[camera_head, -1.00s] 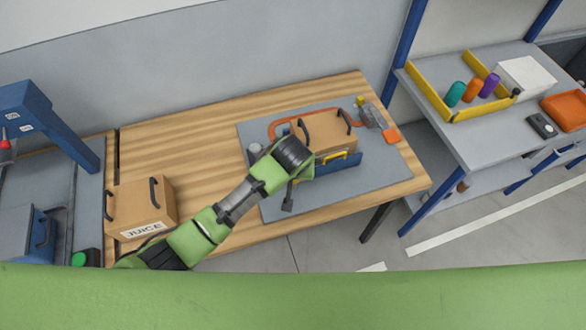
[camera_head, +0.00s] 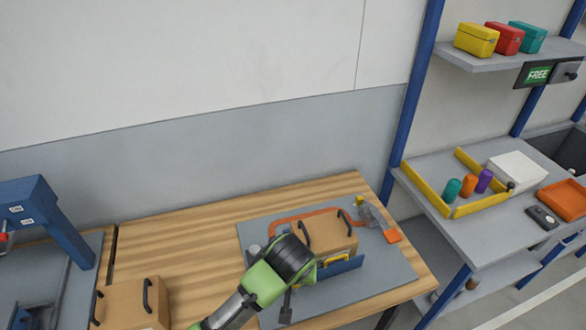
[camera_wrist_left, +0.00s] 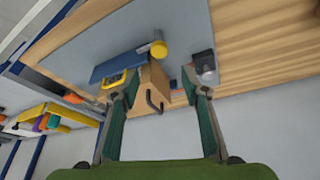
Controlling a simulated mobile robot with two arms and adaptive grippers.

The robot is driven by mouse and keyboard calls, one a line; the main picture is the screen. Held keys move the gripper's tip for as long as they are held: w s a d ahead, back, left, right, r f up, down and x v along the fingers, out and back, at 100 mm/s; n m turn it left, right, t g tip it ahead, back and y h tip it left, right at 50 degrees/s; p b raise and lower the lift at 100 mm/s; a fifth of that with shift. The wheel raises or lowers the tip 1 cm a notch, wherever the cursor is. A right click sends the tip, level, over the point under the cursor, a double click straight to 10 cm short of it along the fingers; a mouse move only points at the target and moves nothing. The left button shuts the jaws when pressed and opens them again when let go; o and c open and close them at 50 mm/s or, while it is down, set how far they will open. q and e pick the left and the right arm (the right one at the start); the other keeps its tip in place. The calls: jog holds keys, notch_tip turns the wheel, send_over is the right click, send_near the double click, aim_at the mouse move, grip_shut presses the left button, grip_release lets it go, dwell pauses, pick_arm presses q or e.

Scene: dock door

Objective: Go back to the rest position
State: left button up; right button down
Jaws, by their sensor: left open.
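My left arm comes in from the lower left in the head view, its dark wrist (camera_head: 290,260) over the front left of a cardboard box with black handles (camera_head: 330,238). The wrist hides part of the box. In the wrist view my left gripper (camera_wrist_left: 162,80) is open, its two fingers wide apart with nothing held. The box (camera_wrist_left: 152,84) shows beyond and between the fingers, with a black handle. I cannot tell how far the fingers are from it. My right gripper is not in view.
The box stands on a grey mat (camera_head: 385,272) on the wooden bench (camera_head: 200,225), beside a blue holder (camera_head: 343,266). Another box (camera_head: 135,303) is at the lower left. A blue frame (camera_head: 62,215) stands left. A grey shelf table (camera_head: 470,235) with a yellow tray (camera_head: 428,192) is right.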

pick_arm(q)
jog(key=s+a+f+m, duration=0.1)
jog(key=s+a, duration=2)
jog(key=s, duration=0.1)
notch_tip(320, 180, down, 34)
jog(key=s+g+b, duration=0.1)
jog(key=g+b, duration=0.1)
jog(key=b, duration=0.6)
jog(key=s+a+f+b, duration=0.1)
jog(key=s+f+b, duration=0.2)
jog(key=s+f, duration=0.5)
jog(key=s+a+f+g+b, duration=0.1)
jog(key=s+f+b, duration=0.2)
jog(key=s+f, duration=0.6)
notch_tip(320, 180, down, 6)
jog(key=shift+a+f+m+b, duration=0.15)
jog(key=shift+a+m+b, duration=0.15)
